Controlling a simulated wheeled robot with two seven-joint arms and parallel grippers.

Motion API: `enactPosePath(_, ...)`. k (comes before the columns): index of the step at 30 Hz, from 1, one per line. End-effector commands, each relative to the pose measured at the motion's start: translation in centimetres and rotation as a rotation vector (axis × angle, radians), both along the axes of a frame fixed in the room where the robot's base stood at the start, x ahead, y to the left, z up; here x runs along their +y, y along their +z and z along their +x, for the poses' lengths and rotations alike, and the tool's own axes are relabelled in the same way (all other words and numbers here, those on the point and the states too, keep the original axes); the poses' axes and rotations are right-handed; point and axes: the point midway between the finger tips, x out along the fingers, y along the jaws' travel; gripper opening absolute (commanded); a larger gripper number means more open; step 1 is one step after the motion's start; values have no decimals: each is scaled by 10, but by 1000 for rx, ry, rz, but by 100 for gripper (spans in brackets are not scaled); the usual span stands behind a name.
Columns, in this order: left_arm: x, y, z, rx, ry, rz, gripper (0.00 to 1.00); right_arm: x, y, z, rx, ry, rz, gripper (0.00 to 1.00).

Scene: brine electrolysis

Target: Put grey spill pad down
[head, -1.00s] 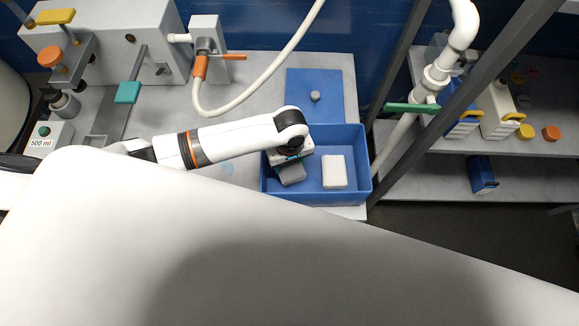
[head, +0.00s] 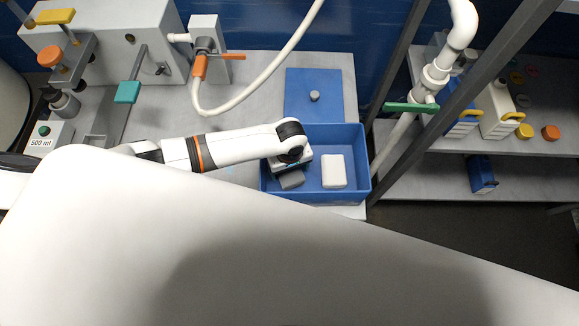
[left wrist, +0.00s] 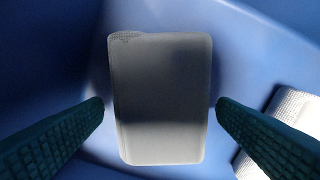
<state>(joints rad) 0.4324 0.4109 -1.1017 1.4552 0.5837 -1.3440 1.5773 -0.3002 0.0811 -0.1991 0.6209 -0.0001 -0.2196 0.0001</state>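The grey spill pad (head: 291,180) is in the left part of an open blue bin (head: 349,195), partly hidden under my left gripper in the head view. In the left wrist view the grey pad (left wrist: 162,100) appears as a rounded rectangle against the bin's blue inside. My left gripper (left wrist: 160,104) has its two dark green fingers apart, one on each side of the pad, with a narrow gap showing at each side. My right gripper is in neither view.
A white pad (head: 334,171) lies in the bin's right part. A blue lid (head: 314,90) with a grey knob lies behind the bin. A white hose (head: 255,80) loops behind my left arm. A grey post (head: 440,110) stands to the right.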

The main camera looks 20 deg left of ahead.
Motion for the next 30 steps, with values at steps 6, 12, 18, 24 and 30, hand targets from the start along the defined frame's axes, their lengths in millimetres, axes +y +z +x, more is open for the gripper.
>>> enactPosePath(6, 0, 5, 1, -1, -1, 0, 81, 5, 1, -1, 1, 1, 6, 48)
enactPosePath(12, -1, 33, 1, -4, -2, -3, 81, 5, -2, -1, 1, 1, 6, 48)
enactPosePath(18, -1, 77, 1, -3, -1, -3, 81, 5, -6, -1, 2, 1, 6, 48)
enactPosePath(24, -1, 110, 1, -3, 0, -3, 81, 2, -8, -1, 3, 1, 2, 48)
enactPosePath(30, -1, 123, 1, -1, 0, -1, 81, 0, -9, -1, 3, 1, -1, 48)
